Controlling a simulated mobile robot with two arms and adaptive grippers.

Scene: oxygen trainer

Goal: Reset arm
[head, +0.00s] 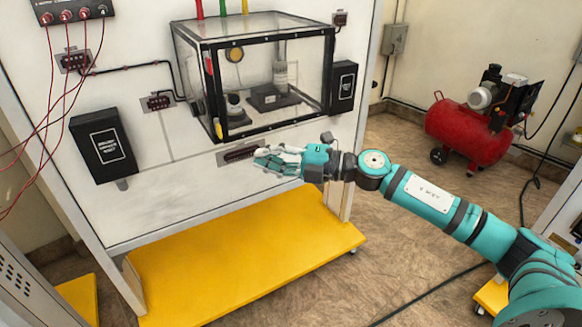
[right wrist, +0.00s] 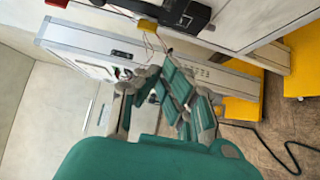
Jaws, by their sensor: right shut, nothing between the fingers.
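My right arm (head: 430,195) reaches in from the lower right in the head view, out toward the white trainer panel (head: 190,190). My right gripper (head: 265,160) is in front of the panel, below the clear box, near a dark connector strip (head: 240,152). The gripper is shut and holds nothing. I cannot tell whether its tips touch the panel. In the right wrist view the gripper's teal and grey fingers (right wrist: 165,95) fill the middle. My left gripper is not in view.
A clear black-edged box (head: 255,70) is mounted on the panel above my gripper. A yellow base shelf (head: 240,255) lies below. A red compressor (head: 470,128) stands at the back right. Open floor lies between.

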